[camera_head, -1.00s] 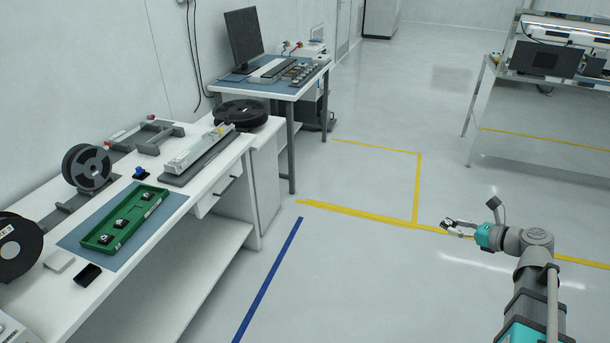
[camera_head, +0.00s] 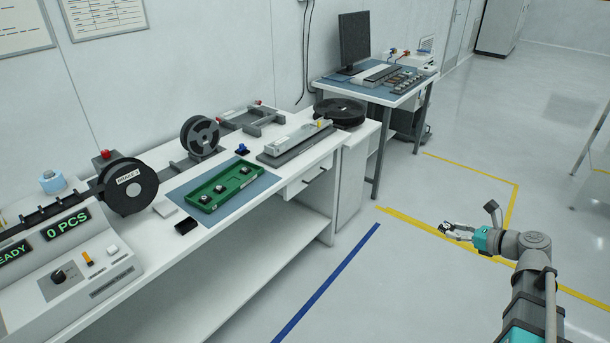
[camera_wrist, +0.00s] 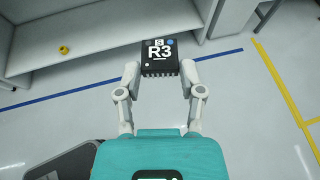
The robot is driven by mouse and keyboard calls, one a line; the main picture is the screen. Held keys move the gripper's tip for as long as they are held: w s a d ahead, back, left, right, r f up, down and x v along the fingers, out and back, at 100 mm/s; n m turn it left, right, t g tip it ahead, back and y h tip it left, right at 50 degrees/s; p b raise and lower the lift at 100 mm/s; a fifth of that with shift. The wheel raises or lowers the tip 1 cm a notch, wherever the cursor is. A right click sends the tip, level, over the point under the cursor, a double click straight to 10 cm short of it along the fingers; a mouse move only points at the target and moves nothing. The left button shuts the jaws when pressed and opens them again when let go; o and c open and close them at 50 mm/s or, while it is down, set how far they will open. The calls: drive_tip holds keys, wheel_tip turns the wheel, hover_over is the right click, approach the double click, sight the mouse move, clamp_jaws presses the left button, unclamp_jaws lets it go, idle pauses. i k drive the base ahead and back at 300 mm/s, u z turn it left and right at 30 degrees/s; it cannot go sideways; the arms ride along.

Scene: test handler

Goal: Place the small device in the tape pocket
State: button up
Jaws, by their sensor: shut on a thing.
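My gripper (camera_head: 446,228) is at the right in the head view, out over the floor and well away from the bench. In the wrist view its fingers (camera_wrist: 160,88) are shut on a small black chip-like device (camera_wrist: 159,58) with white "R3" lettering and pins along its near edge. A green tray (camera_head: 228,188) with several small dark devices lies on a blue mat on the bench. Black reels (camera_head: 128,186) stand on the bench, and one has a white label. I cannot make out a tape pocket.
A machine (camera_head: 72,262) at the left reads "0 PCS". A long fixture (camera_head: 295,142) and a flat reel (camera_head: 340,112) lie at the bench's far end. A second table (camera_head: 375,88) holds a monitor. Floor between bench and arm is clear. The wrist view shows a small yellow item (camera_wrist: 64,49).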

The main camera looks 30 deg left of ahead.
sight(34, 219)
drive_tip(key=u, duration=0.15)
drive_tip(key=i, duration=0.1)
drive_tip(key=u, duration=1.85)
drive_tip(key=i, duration=1)
drive_tip(key=z, duration=0.15)
drive_tip(key=k, duration=0.4)
drive_tip(key=u, duration=0.05)
